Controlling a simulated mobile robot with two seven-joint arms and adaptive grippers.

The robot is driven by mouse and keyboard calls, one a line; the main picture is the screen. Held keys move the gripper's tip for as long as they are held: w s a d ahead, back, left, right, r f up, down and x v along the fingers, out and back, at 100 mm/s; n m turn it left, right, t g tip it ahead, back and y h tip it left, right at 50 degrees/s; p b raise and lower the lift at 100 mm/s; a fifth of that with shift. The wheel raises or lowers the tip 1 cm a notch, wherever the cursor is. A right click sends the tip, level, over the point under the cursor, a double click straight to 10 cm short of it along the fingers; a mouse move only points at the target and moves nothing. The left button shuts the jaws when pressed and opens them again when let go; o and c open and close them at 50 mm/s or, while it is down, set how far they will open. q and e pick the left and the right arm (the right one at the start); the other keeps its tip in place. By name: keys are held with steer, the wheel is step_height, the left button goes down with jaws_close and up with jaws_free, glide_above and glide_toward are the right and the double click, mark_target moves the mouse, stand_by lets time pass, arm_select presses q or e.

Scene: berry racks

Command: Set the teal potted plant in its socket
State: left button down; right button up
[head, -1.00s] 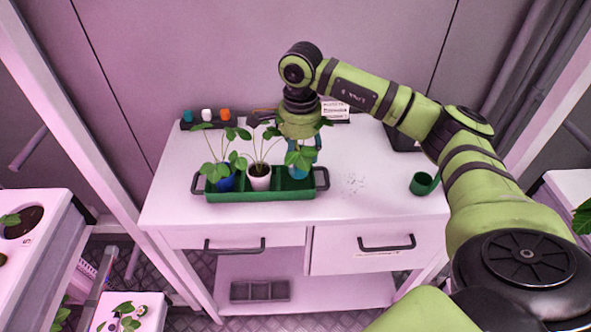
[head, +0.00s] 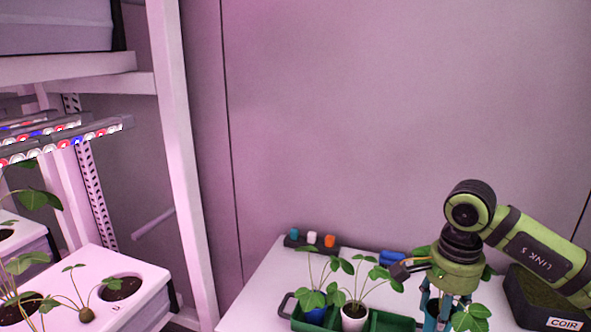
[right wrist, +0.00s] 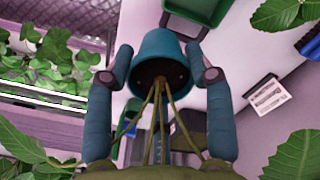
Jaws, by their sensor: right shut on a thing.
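My right gripper (head: 440,304) is above the right end of the green tray (head: 388,322). In the right wrist view its two blue fingers (right wrist: 158,72) are shut on the teal pot (right wrist: 150,48), one on each side. The pot's dark inside and several stems show there; leaves also surround the gripper in the head view. The pot's base and its clearance from the tray are hard to judge. A white planter (head: 150,318) at the left has round openings with dark soil, including one near its right end (head: 120,288). My left gripper is out of view.
Blue (head: 316,316) and white (head: 354,318) potted plants stand in the tray on the white table (head: 258,292). A dark box labelled COIR (head: 562,324) is at right. A white post (head: 183,150) rises between planter and table.

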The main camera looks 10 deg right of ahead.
steer(key=s+a+f+n, duration=0.1)
steer(key=a+f+n, duration=0.2)
steer(key=a+n, duration=0.4)
steer(key=s+a+f+n, duration=0.2)
steer(key=a+f+n, duration=0.1)
steer(key=a+n, duration=0.4)
steer(key=a, duration=0.2)
steer(key=shift+s+a, duration=0.2)
steer(key=shift+a, duration=0.1)
